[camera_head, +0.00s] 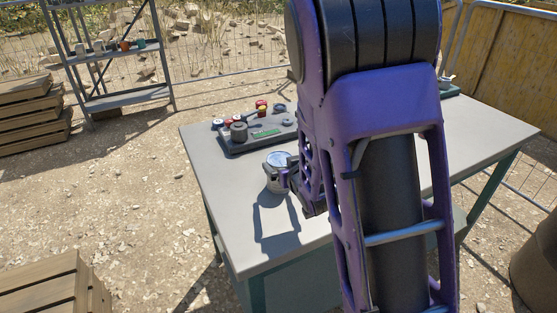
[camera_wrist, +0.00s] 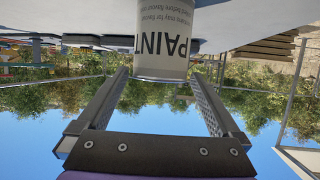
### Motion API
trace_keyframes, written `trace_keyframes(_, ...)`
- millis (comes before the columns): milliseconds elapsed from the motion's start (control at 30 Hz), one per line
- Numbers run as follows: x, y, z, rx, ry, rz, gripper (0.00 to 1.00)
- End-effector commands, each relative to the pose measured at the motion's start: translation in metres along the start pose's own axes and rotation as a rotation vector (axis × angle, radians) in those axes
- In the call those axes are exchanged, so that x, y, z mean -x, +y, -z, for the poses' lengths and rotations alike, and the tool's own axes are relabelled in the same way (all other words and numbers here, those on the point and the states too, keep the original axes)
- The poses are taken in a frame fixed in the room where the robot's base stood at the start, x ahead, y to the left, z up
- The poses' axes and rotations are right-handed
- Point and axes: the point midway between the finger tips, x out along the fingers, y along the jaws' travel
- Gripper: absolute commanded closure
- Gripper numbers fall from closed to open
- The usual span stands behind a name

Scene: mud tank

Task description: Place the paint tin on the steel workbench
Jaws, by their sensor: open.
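The paint tin (camera_head: 276,174), a light grey can with a pale bluish top, stands upright on the steel workbench (camera_head: 225,185), near its left front part. In the wrist view, which is upside down, the tin (camera_wrist: 163,40) shows its "PAINT" label. My gripper (camera_wrist: 160,74) is open, with one finger on each side and the tin at or just beyond the fingertips. I cannot tell whether a finger touches it. In the head view my gripper (camera_head: 290,182) is just right of the tin, partly hidden by my purple arm.
A control box (camera_head: 262,130) with knobs and buttons sits behind the tin on the workbench. My arm hides the bench's middle. A metal shelf (camera_head: 120,50) with small cans stands back left. Wooden pallets (camera_head: 30,115) and a crate (camera_head: 50,285) lie at left.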

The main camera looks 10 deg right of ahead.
Motion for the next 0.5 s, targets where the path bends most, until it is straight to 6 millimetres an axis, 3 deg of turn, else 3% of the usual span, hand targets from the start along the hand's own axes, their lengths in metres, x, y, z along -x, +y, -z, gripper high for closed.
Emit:
trace_keyframes(200, 0.039, 0.000, 0.001, -0.001, 0.001, 0.000, 0.00)
trace_keyframes(500, 0.056, 0.000, 0.000, 0.000, 0.000, 0.000, 0.00)
